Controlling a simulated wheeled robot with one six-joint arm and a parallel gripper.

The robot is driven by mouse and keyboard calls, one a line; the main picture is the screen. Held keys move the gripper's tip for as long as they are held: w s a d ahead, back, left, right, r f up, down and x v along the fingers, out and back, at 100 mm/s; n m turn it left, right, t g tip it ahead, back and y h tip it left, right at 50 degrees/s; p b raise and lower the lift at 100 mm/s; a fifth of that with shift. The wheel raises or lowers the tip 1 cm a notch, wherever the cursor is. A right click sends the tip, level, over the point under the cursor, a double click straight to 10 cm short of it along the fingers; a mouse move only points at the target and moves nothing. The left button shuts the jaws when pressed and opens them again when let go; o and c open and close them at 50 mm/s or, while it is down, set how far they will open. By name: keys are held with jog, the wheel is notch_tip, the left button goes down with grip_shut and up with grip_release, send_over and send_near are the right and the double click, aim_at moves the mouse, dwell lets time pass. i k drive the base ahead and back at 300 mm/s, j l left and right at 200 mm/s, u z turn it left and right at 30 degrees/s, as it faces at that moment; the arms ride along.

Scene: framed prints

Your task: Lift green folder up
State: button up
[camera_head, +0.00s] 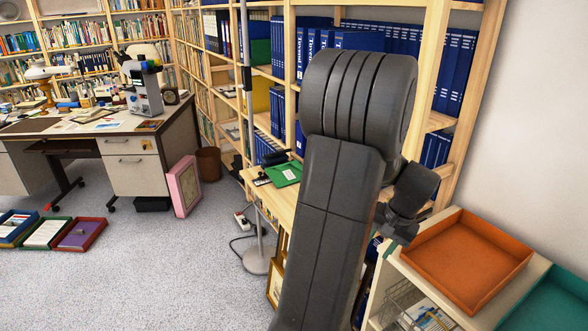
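A flat green folder-like item (284,173) lies on the small wooden surface in front of the bookshelf, left of my arm, with a dark object beside it. An upright green item (260,51) also stands on the shelf higher up; I cannot tell which of the two is the folder meant. My large dark arm fills the middle of the view and hides part of the shelf. The end of my arm (402,232) is to the right, near the orange tray and apart from both green items. Its fingers cannot be made out.
An orange tray (468,258) and a green tray (553,304) sit on a low unit at the right. A desk (97,152) stands at the left, a pink framed print (185,186) leans beside it. The carpet (150,275) at lower left is mostly free.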

aim_at(285, 174)
jog(key=i+j+z, duration=0.3)
jog(key=i+j, duration=0.2)
jog(key=i+j+z, duration=0.1)
jog(key=i+j, duration=0.15)
jog(key=j, duration=0.2)
jog(key=i+j+z, duration=0.15)
jog(key=j, duration=0.25)
jog(key=i+j+z, duration=0.15)
jog(key=i+j, duration=0.15)
jog(key=i+j+z, duration=0.15)
jog(key=i+j, duration=0.45)
jog(key=i, duration=0.15)
